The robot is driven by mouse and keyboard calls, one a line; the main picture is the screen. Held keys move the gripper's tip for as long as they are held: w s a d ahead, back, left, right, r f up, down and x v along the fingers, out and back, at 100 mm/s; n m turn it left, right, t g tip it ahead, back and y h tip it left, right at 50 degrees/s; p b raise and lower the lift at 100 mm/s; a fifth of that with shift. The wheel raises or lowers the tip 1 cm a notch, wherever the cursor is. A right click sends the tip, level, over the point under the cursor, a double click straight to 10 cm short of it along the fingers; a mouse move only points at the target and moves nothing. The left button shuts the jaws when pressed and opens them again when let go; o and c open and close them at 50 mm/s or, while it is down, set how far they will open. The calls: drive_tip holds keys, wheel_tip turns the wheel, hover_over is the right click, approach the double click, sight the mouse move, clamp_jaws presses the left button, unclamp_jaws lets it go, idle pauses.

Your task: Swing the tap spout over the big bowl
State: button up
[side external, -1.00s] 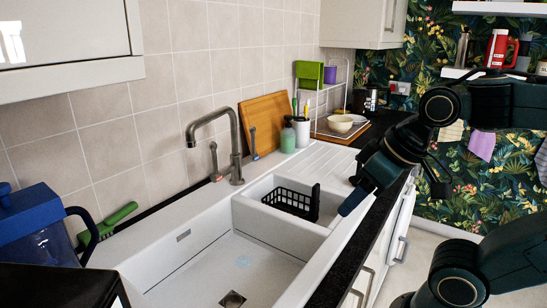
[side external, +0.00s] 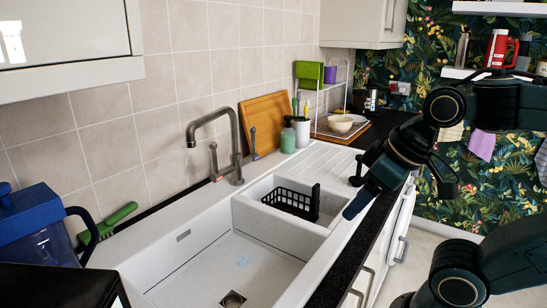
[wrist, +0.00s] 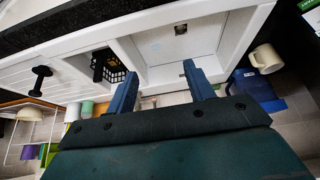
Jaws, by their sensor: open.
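The tap (side external: 236,160) is a dull metal pipe standing on the ledge behind the white sink. Its spout (side external: 207,121) arches to the left, with its tip along the tiled wall side. I cannot tell exactly what lies under the tip. The big bowl (side external: 215,268) is the large front basin with a drain; it also shows in the wrist view (wrist: 205,40). My gripper (wrist: 160,72) is open and empty. In the side view my gripper (side external: 355,203) hangs at the sink's front right edge, apart from the tap.
A black basket (side external: 290,200) sits in the small bowl. A black knobbed object (side external: 357,172) stands by the drainer. A blue jug (side external: 40,235) is at left.

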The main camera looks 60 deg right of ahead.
drive_tip(key=shift+c, duration=1.1)
drive_tip(key=n+t+h, duration=0.3)
drive_tip(key=n+t, duration=0.9)
drive_tip(key=n, duration=0.5)
approach(211, 119)
drive_tip(key=shift+s+d, duration=0.1)
drive_tip(key=shift+s, duration=0.35)
drive_tip(key=shift+w, duration=0.15)
drive_tip(key=shift+y, duration=0.4)
drive_tip(key=shift+w+d, duration=0.3)
drive_tip(key=shift+w, duration=1.95)
drive_tip(key=shift+w+d, duration=0.3)
drive_tip(key=shift+w, duration=1.9)
drive_tip(key=shift+w+d, duration=0.3)
drive_tip(key=shift+w, duration=1.95)
